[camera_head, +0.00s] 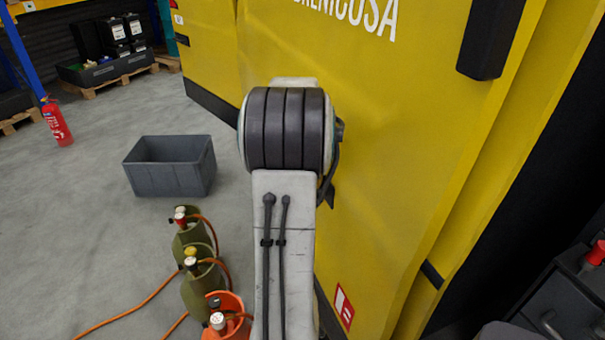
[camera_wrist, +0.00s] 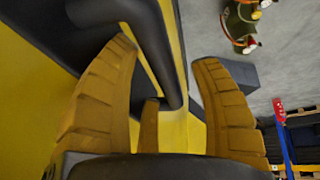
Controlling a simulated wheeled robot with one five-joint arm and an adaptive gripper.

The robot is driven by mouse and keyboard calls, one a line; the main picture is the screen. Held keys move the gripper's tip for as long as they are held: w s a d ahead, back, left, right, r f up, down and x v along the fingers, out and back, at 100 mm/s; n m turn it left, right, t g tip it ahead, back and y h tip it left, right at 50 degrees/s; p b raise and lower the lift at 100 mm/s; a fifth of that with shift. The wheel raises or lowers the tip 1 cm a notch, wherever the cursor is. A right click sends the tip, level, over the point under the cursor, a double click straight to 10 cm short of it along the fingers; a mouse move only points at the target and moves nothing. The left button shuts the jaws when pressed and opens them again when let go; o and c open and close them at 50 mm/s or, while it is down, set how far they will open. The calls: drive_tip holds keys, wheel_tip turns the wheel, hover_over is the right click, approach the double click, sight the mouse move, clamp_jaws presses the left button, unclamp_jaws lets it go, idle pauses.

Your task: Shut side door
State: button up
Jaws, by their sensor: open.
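The yellow side of a vehicle (camera_head: 400,130), with white lettering, fills the middle and right of the head view. Panel edges run down its right part beside a dark area; I cannot tell how far the side door stands open. A black block-like fitting (camera_head: 491,40) sits on the yellow at upper right. My arm covers part of the panel and hides my gripper in the head view. In the wrist view my gripper (camera_wrist: 165,56) is open, its fingers spread apart. A black bar on yellow (camera_wrist: 160,45) shows between and beyond the fingers. I cannot tell whether they touch it.
A grey crate (camera_head: 170,167) stands on the floor left of my arm. Green gas bottles (camera_head: 196,250) and an orange one (camera_head: 228,315) with orange hoses stand nearer. A red extinguisher (camera_head: 56,122) is farther left. A dark cabinet (camera_head: 565,305) is at lower right.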

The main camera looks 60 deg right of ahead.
clamp_jaws()
idle(0.5)
